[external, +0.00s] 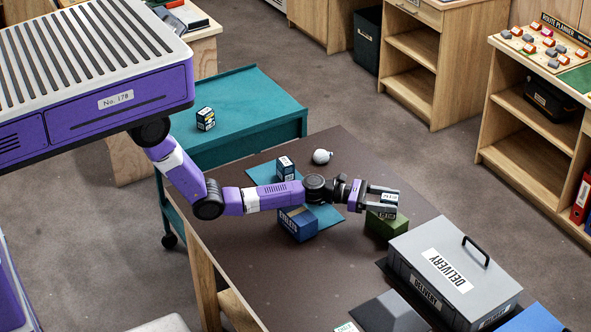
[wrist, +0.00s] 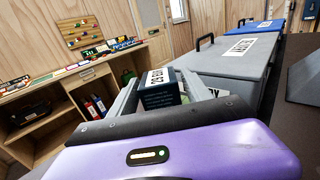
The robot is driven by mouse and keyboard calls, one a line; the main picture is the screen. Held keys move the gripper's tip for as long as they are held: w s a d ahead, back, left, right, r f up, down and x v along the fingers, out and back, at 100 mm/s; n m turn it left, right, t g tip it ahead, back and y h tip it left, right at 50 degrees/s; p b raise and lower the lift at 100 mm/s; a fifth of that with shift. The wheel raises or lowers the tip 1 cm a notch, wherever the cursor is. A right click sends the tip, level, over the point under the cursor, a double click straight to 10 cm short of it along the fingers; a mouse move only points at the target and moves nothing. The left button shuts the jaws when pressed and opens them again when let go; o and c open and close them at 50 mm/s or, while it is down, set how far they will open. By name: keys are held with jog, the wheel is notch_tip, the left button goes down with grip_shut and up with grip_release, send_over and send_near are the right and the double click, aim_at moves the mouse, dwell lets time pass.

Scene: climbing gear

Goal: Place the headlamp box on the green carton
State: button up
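My gripper (external: 382,200) is at the right end of the outstretched arm. It is shut on a small dark box with a white label, seemingly the headlamp box (external: 389,198). In the wrist view the headlamp box (wrist: 160,90) sits between the two grey fingers, its label facing up. The green carton (external: 386,225) stands on the brown table directly below my gripper, partly covered by it. I cannot tell whether the box touches the carton's top.
A grey delivery crate (external: 455,268) stands close right of the carton. A blue box (external: 298,225), another small box (external: 285,168) and a white round object (external: 322,156) are on the table. A teal cart (external: 245,115) behind carries a small box (external: 206,118).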

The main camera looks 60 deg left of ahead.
dwell(0.3)
jog(key=shift+r, duration=0.25)
jog(key=p+v, duration=0.1)
jog(key=v, duration=1.1)
